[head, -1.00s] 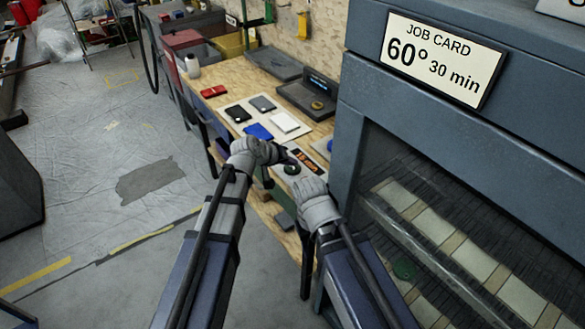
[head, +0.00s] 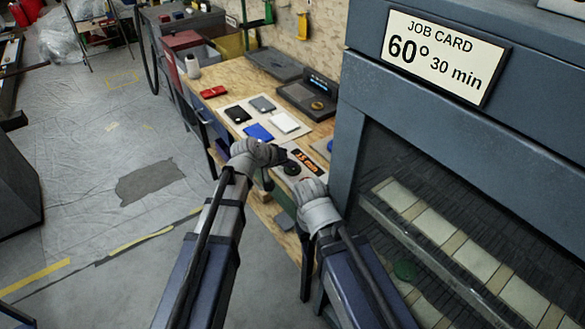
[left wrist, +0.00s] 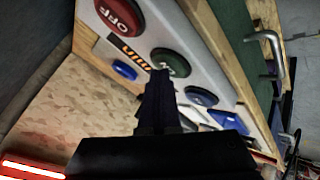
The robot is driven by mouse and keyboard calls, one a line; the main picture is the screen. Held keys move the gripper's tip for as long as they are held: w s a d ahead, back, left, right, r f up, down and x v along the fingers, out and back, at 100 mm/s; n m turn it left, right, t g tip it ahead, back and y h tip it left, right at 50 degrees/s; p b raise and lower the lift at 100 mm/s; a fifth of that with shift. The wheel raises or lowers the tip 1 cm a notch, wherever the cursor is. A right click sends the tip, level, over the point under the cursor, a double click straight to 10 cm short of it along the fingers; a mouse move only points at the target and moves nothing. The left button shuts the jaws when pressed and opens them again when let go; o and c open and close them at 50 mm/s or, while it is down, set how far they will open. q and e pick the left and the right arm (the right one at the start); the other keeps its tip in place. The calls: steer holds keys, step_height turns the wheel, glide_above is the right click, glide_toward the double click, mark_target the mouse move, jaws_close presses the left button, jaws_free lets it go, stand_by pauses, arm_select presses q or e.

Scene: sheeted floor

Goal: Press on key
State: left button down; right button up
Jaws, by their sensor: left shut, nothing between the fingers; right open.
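A pale control panel (left wrist: 215,75) fills the upper middle of the left wrist view. Lettering on the green key is too unclear to read. My left gripper (left wrist: 158,78) is shut and empty, its tips beside the green key's lower edge; whether they touch cannot be told. In the head view my left gripper (head: 283,158) is over the panel's near edge. My right gripper (head: 312,188) is open just right of it, its fingers mostly hidden.
Several flat cases lie on a white sheet (head: 240,128). A large grey oven (head: 420,105) with a job card, 60° 30 min (head: 442,58), stands close at right.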

mark_target(291, 170)
arm_select(q)
steer(key=shift+r, duration=0.1)
steer(key=shift+r+p, duration=0.7)
steer(key=shift+p, duration=0.15)
step_height(291, 170, up, 5)
steer(key=p, duration=0.5)
stand_by(0.6)
